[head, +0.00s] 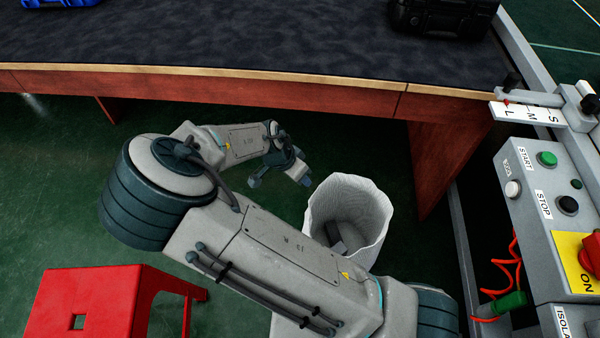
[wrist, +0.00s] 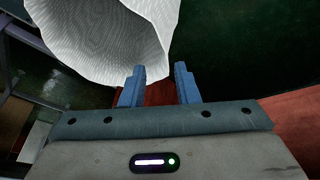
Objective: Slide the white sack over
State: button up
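The white sack (head: 381,232) stands open-topped on the green floor, in front of the conveyor's red-brown side panel. Some grey items show inside it. In the wrist view the pale, ribbed sack (wrist: 105,40) fills the upper left and its edge reaches the left fingertip and part of the gap. My gripper (wrist: 160,76) has its two blue fingers spread apart, with nothing clearly held. I cannot tell whether a finger touches the sack.
The dark conveyor belt (head: 250,38) carries a black case (head: 440,15) and a blue item (head: 60,3). A red stool (head: 110,300) stands at lower left. A control box (head: 545,190) with buttons is at the right.

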aim_at(317, 193)
jog(key=b+x, duration=0.6)
jog(key=x, duration=0.8)
jog(key=shift+s, duration=0.1)
grip_shut()
dwell(1.4)
